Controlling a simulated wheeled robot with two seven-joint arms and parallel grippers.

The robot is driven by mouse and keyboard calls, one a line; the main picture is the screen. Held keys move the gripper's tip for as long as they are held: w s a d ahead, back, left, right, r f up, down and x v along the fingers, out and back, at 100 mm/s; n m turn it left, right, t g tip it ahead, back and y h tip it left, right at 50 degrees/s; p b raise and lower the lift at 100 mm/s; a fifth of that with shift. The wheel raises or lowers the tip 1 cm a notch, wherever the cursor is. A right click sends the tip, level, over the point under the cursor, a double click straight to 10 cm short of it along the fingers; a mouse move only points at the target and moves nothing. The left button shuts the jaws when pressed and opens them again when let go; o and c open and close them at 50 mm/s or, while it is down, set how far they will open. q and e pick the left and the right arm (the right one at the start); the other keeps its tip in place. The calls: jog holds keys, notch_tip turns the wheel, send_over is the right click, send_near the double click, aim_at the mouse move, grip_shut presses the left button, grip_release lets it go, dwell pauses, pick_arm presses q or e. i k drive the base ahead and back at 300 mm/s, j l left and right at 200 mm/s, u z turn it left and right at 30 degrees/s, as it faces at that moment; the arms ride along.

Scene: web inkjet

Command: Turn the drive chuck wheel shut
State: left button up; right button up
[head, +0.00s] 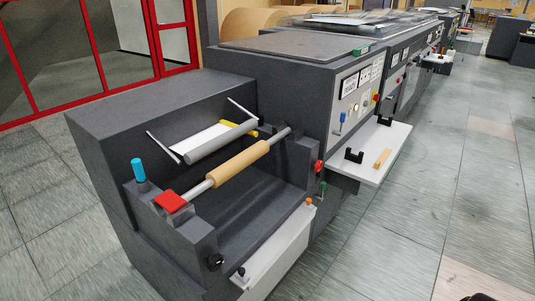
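A tan paper roll (238,163) sits on a grey shaft (200,188) across the unwind stand at the front of a long dark grey press. A red wheel-like knob (319,166) is on the stand's right side, beyond the shaft's far end. A black knob (215,262) is on the stand's near face. I cannot tell for certain which is the drive chuck wheel, or how far either is turned. A red block (170,201) and a blue upright handle (138,169) are at the shaft's near end.
A white shelf (372,155) with black holders and a wooden block juts out on the right, below a control panel (358,92). A low white ledge (276,248) runs along the stand's front. The tiled floor (420,210) to the right is mostly clear. Red-framed glazing (102,60) stands behind left.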

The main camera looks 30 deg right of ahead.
aim_at(318, 166)
jog(key=z, duration=1.45)
jog(key=i, duration=0.1)
jog(key=l+u, duration=0.05)
